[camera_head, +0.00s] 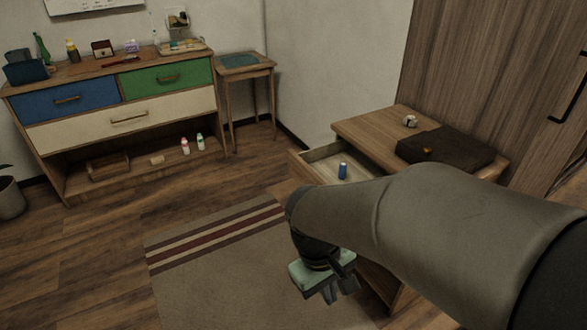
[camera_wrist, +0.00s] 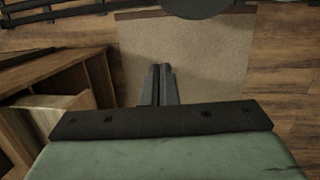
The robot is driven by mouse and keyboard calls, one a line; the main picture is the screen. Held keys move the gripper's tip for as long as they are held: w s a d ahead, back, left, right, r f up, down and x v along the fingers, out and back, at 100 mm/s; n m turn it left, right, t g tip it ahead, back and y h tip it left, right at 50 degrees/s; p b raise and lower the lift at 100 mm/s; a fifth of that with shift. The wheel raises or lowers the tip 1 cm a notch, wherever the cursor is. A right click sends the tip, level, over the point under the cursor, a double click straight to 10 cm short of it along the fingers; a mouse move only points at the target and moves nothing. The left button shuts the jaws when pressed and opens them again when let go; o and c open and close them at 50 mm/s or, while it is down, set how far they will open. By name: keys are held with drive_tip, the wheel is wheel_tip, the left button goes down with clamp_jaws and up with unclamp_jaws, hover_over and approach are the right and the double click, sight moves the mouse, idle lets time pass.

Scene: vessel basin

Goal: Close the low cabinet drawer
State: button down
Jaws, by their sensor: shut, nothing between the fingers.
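The low cabinet (camera_head: 366,122) has a wooden top and stands at the right in the head view. Its drawer (camera_head: 301,167) is pulled out toward the left, and a small blue item (camera_head: 342,171) shows inside it. My arm hides the drawer's lower part and much of the cabinet front. My gripper (camera_head: 335,292) is shut and empty, pointing down over the rug, in front of the cabinet and apart from the drawer. In the wrist view, the shut fingers (camera_wrist: 161,72) are at the centre, with the cabinet (camera_wrist: 65,75) and open drawer (camera_wrist: 58,103) at the left.
A dark folded item (camera_head: 445,147) and a small white object (camera_head: 410,121) lie on the cabinet top. A tall wooden wardrobe (camera_head: 480,70) stands behind. The striped rug (camera_head: 215,260) lies on open floor. A dresser (camera_head: 125,115) and a side table (camera_head: 245,68) stand along the far wall.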

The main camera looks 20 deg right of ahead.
drive_tip(key=w+d+f+n+g+h+b, duration=0.2)
drive_tip(key=w+d+f+n+h+b, duration=0.3)
drive_tip(key=f, duration=0.3)
drive_tip(key=w+a+f+n+t+h+b, duration=0.1)
drive_tip(key=w+f+n+t+h+b, duration=0.1)
drive_tip(key=w+n+t+h+b, duration=0.45)
drive_tip(key=w+a+f+n+t+h+b, duration=0.1)
drive_tip(key=w+a+f+n+h+b, duration=0.2)
drive_tip(key=w+n, duration=0.5)
drive_tip(key=w+d+m+h+b, duration=0.1)
drive_tip(key=w+d+b, duration=0.2)
drive_tip(key=d, duration=1.1)
drive_tip(key=shift+w+d+r+b, duration=0.3)
drive_tip(key=shift+w+d+b, duration=0.1)
drive_tip(key=shift+w, duration=0.6)
drive_tip(key=shift+d+m, duration=0.1)
drive_tip(key=shift+m, duration=0.15)
